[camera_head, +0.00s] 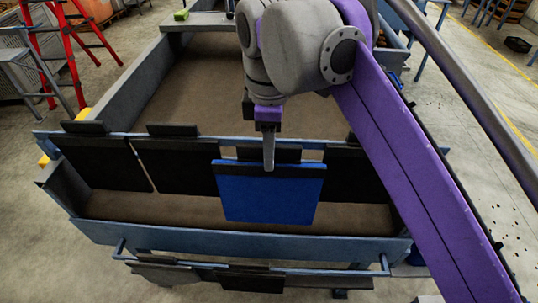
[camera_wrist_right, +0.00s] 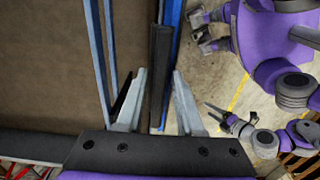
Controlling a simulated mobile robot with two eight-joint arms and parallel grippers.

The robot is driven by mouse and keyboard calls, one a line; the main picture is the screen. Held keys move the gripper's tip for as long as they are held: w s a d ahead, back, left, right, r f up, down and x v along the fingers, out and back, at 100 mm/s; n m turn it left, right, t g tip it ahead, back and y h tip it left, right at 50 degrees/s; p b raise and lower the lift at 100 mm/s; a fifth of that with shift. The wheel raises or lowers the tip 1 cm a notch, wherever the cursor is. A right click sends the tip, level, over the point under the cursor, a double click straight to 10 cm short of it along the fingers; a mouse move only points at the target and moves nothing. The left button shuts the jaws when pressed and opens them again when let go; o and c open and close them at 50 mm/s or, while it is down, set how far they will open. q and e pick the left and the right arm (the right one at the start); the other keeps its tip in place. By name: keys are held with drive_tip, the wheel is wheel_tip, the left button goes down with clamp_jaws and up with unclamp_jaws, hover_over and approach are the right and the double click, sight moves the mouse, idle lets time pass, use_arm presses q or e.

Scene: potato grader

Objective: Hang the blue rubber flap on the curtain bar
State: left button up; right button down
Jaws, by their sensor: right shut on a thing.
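The blue rubber flap (camera_head: 265,195) hangs upright with a black top edge and a short black strip above it. My right gripper (camera_head: 268,158) is shut on that top strip, which shows between the fingers in the right wrist view (camera_wrist_right: 158,75). The blue curtain bar (camera_head: 215,141) runs behind the flap, and the flap's top sits on the near side of it. I cannot tell whether they touch. My left gripper (camera_wrist_right: 217,113) appears small in the right wrist view, away from the flap; its opening is unclear.
Black flaps hang on the bar to the left (camera_head: 100,163) and right (camera_head: 350,178); the blue flap fills the gap between. A lower rack (camera_head: 345,271) in front holds more flaps (camera_head: 250,281). A brown bed (camera_head: 205,95) lies behind the bar. A red ladder (camera_head: 70,50) stands far left.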

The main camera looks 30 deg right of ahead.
drive_tip(key=shift+w+d+f, duration=0.1)
drive_tip(key=shift+w+d, duration=0.75)
drive_tip(key=shift+w, duration=0.55)
drive_tip(key=shift+w+d, duration=0.9)
drive_tip(key=shift+w, duration=0.45)
drive_tip(key=shift+w+d+f, duration=0.1)
drive_tip(key=shift+w+d, duration=0.75)
drive_tip(key=shift+w, duration=0.55)
drive_tip(key=shift+w+f, duration=0.15)
drive_tip(key=shift+f+b, duration=0.65)
drive_tip(key=shift+f, duration=0.9)
drive_tip(key=shift+c, duration=2.3)
unclamp_jaws()
